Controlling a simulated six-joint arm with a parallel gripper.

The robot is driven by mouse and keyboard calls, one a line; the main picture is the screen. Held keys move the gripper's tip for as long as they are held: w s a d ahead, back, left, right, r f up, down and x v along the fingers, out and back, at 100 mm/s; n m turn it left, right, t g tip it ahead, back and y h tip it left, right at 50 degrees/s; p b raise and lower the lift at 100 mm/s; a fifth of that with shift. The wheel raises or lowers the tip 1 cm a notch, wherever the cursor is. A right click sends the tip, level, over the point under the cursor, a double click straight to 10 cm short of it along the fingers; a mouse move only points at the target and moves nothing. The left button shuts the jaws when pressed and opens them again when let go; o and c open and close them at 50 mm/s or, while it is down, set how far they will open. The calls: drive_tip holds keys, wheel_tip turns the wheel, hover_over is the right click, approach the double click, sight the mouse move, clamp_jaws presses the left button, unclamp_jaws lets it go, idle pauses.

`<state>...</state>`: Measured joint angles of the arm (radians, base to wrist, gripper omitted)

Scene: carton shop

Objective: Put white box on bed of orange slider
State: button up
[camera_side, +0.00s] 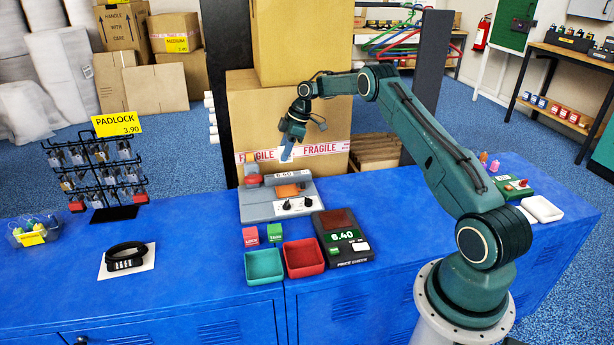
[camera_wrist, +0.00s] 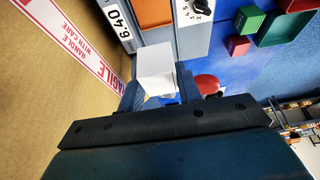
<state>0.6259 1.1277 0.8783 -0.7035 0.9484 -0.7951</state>
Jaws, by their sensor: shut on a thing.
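The white box (camera_wrist: 157,70) is between the two fingers of my gripper (camera_wrist: 160,92) in the wrist view, and the gripper is shut on it. In the side view my gripper (camera_side: 287,153) hangs above the back of a grey device (camera_side: 257,211), apart from it. The box is too small there to tell from the fingers. The orange slider (camera_side: 289,190) lies on top of the grey device. A part of its orange surface shows in the wrist view (camera_wrist: 152,12), beyond the box.
A red part (camera_side: 253,178) stands at the device's left. Green (camera_side: 264,266) and red (camera_side: 303,258) trays and a price display (camera_side: 342,236) are in front. A large carton (camera_side: 320,112) rises close behind my gripper. A padlock rack (camera_side: 108,175) is at left.

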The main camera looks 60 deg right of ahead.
wheel_tip(320, 180, down, 8)
drive_tip(key=shift+r, duration=0.15)
drive_tip(key=shift+f, duration=2.15)
drive_tip(key=shift+f, duration=0.15)
drive_tip(key=o, duration=1)
drive_tip(key=v, duration=1.2)
drive_tip(key=shift+r, duration=0.2)
